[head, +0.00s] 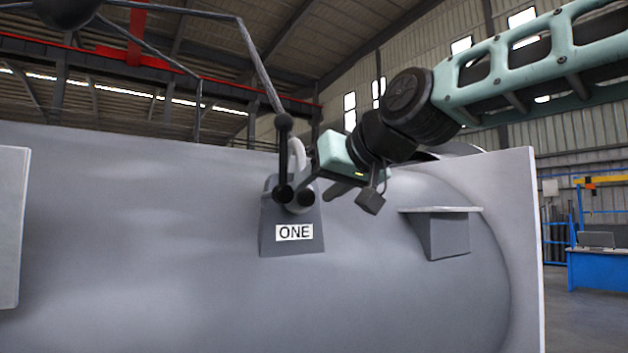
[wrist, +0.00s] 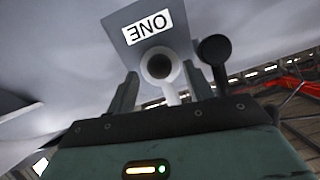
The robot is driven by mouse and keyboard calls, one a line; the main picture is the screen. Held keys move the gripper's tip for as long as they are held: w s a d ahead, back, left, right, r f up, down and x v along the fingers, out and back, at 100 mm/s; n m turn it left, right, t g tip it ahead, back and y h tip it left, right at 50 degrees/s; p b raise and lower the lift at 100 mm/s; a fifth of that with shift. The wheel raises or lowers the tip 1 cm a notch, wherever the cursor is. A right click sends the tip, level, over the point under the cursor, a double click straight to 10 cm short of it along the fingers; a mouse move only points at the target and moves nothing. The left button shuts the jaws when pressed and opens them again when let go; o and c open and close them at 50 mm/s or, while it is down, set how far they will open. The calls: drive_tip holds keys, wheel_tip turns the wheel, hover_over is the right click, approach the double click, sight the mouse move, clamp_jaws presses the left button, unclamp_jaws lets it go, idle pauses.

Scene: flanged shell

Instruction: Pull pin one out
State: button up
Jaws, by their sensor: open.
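The bracket labelled ONE (head: 290,240) stands on the side of the grey shell (head: 150,250). Its label is upside down in the wrist view (wrist: 148,26). A pale curved piece (head: 298,152), apparently the handle of pin one, rises at the bracket's top. In the wrist view a pale round end with a dark centre (wrist: 160,66) and a short pale rod lies between my fingers. My gripper (wrist: 162,80) is open, one finger on each side of it. I cannot tell whether the fingers touch it. The pin's shaft inside the bracket is hidden.
A black bar with ball ends (head: 284,155) stands beside the pale handle; a black knob also shows right of my fingers in the wrist view (wrist: 213,48). A ledge (head: 445,235) juts out to the right, before the white flange (head: 522,250). Thin grey rods (head: 258,65) pass overhead.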

drive_tip(key=shift+w+a+f, duration=0.3)
drive_tip(key=shift+w+a, duration=0.05)
drive_tip(key=shift+w, duration=0.2)
clamp_jaws()
drive_tip(key=s+d+b, duration=0.4)
drive_tip(key=s+d, duration=0.2)
drive_tip(key=s, duration=0.3)
idle(1.4)
